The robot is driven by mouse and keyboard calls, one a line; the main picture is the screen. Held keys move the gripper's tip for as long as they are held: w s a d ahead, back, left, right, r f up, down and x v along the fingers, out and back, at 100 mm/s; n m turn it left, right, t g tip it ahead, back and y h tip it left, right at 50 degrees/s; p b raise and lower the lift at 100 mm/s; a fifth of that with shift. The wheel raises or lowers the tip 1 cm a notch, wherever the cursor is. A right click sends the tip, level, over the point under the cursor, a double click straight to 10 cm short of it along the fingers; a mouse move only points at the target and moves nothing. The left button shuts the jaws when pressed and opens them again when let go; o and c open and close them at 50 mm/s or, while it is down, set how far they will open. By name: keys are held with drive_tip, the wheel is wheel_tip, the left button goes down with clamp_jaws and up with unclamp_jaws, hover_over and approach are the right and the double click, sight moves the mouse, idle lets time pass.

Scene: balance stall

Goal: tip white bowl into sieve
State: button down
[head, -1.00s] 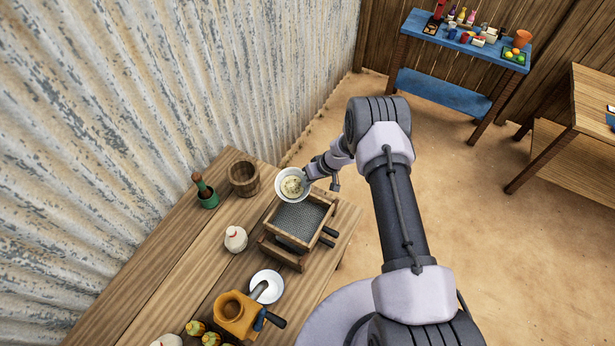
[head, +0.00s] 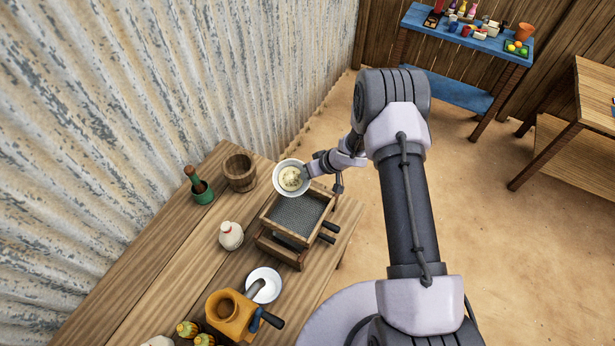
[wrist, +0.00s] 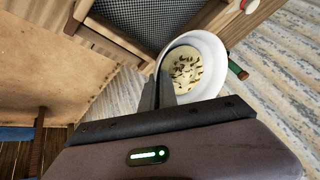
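The white bowl (head: 281,183) is in my gripper (head: 308,172), above the far end of the sieve. It holds pale grain with dark bits, seen clearly in the wrist view. In the wrist view my gripper (wrist: 163,92) is shut on the bowl's rim (wrist: 222,66); the bowl looks roughly upright. The sieve (head: 297,213) is a wooden frame with grey mesh, standing on a wooden box with dark handles at its right. Its mesh (wrist: 138,22) shows at the top of the wrist view and looks empty where visible.
A blue table (head: 470,45) stands far off.

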drive_tip(key=shift+s+d+n+t+y+b, duration=0.15)
drive_tip(key=shift+t+b, duration=0.5)
drive_tip(key=shift+b, duration=2.95)
drive_tip(key=shift+s+a+n+t+y+b, duration=0.2)
drive_tip(key=shift+t+b, duration=0.5)
drive_tip(key=shift+b, duration=2.9)
drive_tip(key=shift+s+d+n+t+y+b, duration=0.2)
drive_tip(key=shift+t+b, duration=0.45)
drive_tip(key=shift+b, duration=2.95)
drive_tip(key=t+b, duration=0.1)
drive_tip(key=b, duration=0.6)
drive_tip(key=s+t+y+b, duration=0.1)
drive_tip(key=b, duration=0.6)
drive_tip(key=shift+s+d+f+n+t+b, duration=0.1)
drive_tip(key=shift+s+n+t+b, duration=0.05)
drive_tip(key=shift+n+t+b, duration=0.2)
drive_tip(key=t+b, duration=0.1)
drive_tip(key=b, duration=0.3)
drive_tip(key=s+t+y+b, duration=0.1)
drive_tip(key=b, duration=0.4)
drive_tip(key=shift+s+d+f+n+t, duration=0.15)
drive_tip(key=shift+s+f+n+t, duration=0.1)
drive_tip(key=shift+f+n, duration=0.15)
drive_tip(key=shift+s+d+f+n+t+y, duration=0.1)
drive_tip(key=shift+s+d+n+t+y, duration=0.15)
drive_tip(key=shift+s+n+t+y, duration=0.75)
drive_tip(key=shift+s+d+n+t+y, duration=0.2)
drive_tip(key=shift+s+n+t+y, duration=0.3)
drive_tip(key=shift+s+t+y, duration=0.95)
